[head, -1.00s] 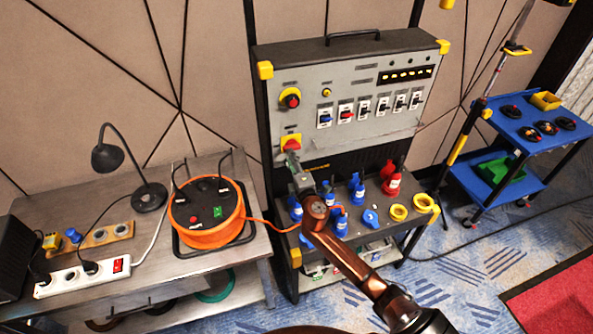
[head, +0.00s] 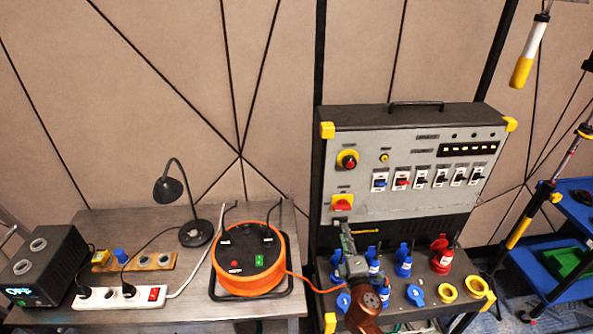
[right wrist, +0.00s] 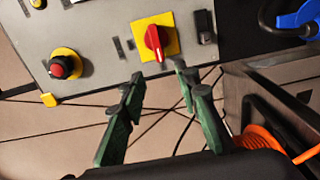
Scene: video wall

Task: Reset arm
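My right arm reaches up from the bottom of the head view. Its gripper (head: 346,234) is in front of the grey control panel (head: 400,205), just below the red rotary switch (head: 342,203) on its yellow plate. In the right wrist view the green fingers of my right gripper (right wrist: 160,82) are spread apart with nothing between them. The red switch (right wrist: 154,40) lies beyond the fingertips, its handle near upright; no contact shows. My left gripper is not in view.
Left of the panel, a table holds an orange cable reel (head: 248,284), a black lamp (head: 196,232), a white power strip (head: 120,297) and a black box (head: 45,268). Blue and red plugs (head: 441,256) stand on the shelf below the panel. A blue cart (head: 570,270) stands right.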

